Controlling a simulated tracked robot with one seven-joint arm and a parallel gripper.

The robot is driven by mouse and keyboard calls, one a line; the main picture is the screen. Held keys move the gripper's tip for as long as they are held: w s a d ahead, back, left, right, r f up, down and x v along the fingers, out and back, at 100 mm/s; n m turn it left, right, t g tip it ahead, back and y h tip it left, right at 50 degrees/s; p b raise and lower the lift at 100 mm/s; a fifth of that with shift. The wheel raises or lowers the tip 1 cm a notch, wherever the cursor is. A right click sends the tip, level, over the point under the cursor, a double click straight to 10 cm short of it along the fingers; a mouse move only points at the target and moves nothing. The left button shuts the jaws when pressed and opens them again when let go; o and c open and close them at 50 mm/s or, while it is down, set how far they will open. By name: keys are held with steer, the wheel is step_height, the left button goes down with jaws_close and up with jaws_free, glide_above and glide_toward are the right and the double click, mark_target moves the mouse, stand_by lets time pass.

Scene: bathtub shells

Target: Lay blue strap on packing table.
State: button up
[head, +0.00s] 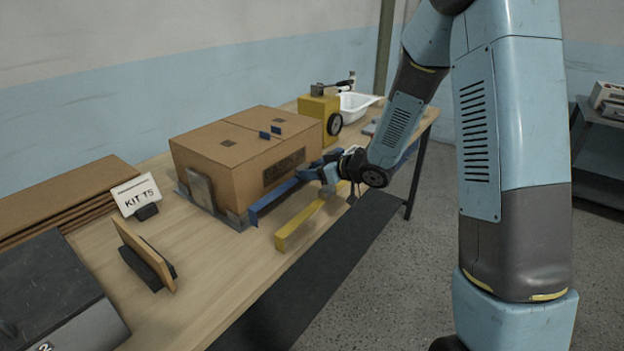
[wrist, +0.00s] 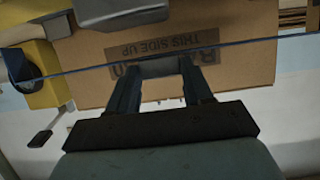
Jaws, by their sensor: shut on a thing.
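The blue strap (head: 272,199) is a long thin strip along the front of the cardboard box, with one end bent down. In the wrist view the blue strap (wrist: 80,72) crosses the picture edge-on at my fingertips. My gripper (head: 318,174) is shut on it, in front of the box's right part; it also shows in the wrist view (wrist: 158,68). The packing table (head: 205,270) has a light wood top. I cannot tell whether the strap touches the tabletop.
The cardboard box (head: 235,165) stands close behind my gripper. A yellow strap (head: 300,222) lies along the table's front edge. A yellow machine (head: 318,110) and white basin (head: 355,105) stand farther back. A "KIT T5" sign (head: 136,194) and upright board (head: 146,254) stand at left.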

steer(key=f, duration=0.2)
steer(key=shift+w+d+f, duration=0.1)
steer(key=shift+w+f, duration=0.15)
steer(key=shift+f, duration=0.5)
steer(key=shift+s+a+f, duration=0.1)
steer(key=shift+a, duration=0.1)
steer(key=shift+f, duration=0.6)
steer(key=o, duration=1.1)
steer(key=shift+d, duration=0.1)
